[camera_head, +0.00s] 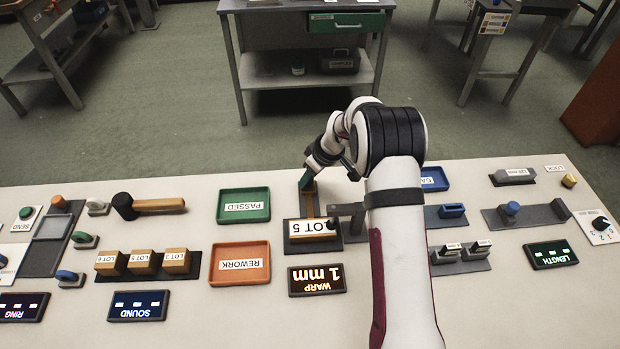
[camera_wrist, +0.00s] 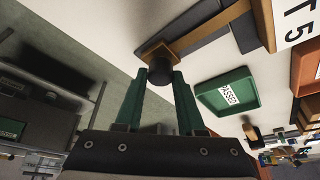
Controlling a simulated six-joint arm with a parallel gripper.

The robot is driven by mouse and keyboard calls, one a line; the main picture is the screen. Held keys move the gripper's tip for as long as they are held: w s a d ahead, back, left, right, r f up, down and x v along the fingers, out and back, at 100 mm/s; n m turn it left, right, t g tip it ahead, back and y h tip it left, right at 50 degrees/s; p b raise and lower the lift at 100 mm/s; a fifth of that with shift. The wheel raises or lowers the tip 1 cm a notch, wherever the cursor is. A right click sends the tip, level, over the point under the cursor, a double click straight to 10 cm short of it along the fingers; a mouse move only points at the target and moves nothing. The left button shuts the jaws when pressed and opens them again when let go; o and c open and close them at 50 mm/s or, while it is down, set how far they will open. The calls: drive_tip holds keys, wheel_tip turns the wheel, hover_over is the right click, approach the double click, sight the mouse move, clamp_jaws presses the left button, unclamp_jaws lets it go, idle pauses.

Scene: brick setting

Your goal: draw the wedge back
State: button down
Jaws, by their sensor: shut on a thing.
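The wedge (camera_head: 309,207) is a narrow tan bar lying lengthwise in a dark grey fixture, and it also shows in the wrist view (camera_wrist: 205,34). A dark round knob (camera_wrist: 160,70) stands at its far end. My gripper (camera_head: 306,181) is shut on this knob; in the wrist view its two green fingers (camera_wrist: 160,80) touch the knob from both sides. A wooden block labelled LOT 5 (camera_head: 312,229) sits at the near end of the fixture. How far the wedge reaches under or against the block is hidden. The display (camera_head: 317,279) reads WARP 1 mm.
A green PASSED tray (camera_head: 244,205) and an orange REWORK tray (camera_head: 240,263) lie left of the fixture. A mallet (camera_head: 150,206) lies farther left, above several lot blocks (camera_head: 142,262). My arm covers the bench just right of the fixture. The bench's far edge is close behind the knob.

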drive_tip(key=shift+w+r, duration=0.1)
drive_tip(key=shift+w, duration=0.1)
drive_tip(key=c, duration=0.8)
unclamp_jaws()
drive_tip(key=o, duration=0.3)
drive_tip(key=shift+s, duration=0.1)
drive_tip(key=v, duration=1.5)
drive_tip(key=shift+s+r, duration=0.25)
drive_tip(key=shift+r, duration=0.05)
drive_tip(key=shift+d, duration=0.1)
